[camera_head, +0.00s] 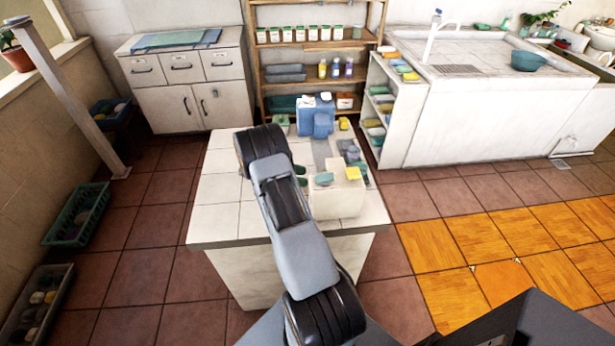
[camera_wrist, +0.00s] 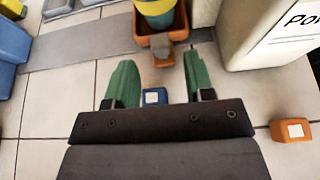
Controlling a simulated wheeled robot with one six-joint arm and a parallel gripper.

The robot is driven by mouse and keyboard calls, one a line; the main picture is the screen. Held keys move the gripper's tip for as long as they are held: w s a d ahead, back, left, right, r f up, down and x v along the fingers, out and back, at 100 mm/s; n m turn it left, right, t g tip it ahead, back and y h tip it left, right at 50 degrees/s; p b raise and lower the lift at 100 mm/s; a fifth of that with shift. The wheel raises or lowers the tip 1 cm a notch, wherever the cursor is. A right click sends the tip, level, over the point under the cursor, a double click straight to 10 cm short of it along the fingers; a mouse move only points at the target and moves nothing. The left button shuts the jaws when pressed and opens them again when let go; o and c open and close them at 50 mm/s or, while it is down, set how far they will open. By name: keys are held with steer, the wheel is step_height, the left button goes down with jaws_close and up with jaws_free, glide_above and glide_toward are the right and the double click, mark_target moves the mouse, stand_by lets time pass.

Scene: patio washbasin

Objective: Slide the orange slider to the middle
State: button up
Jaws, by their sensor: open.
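My gripper (camera_wrist: 158,62) is open, its two green fingers apart above the tiled counter in the wrist view. A small orange block with a pale top (camera_wrist: 290,130) sits on the tiles at the right, outside the fingers. A small blue block with a pale top (camera_wrist: 154,97) shows between the finger bases. I cannot tell which orange thing is the slider. In the head view my arm covers part of the counter.
A white box with lettering (camera_wrist: 270,35) stands close to the right of the fingers; blue containers (camera_wrist: 10,45) are at the left. The tiled counter (camera_head: 218,190) is bare on its left side. A sink unit (camera_head: 480,110) stands behind right.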

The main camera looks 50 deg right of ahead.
steer(key=shift+x, duration=1.4)
steer(key=shift+c, duration=0.2)
jaws_close()
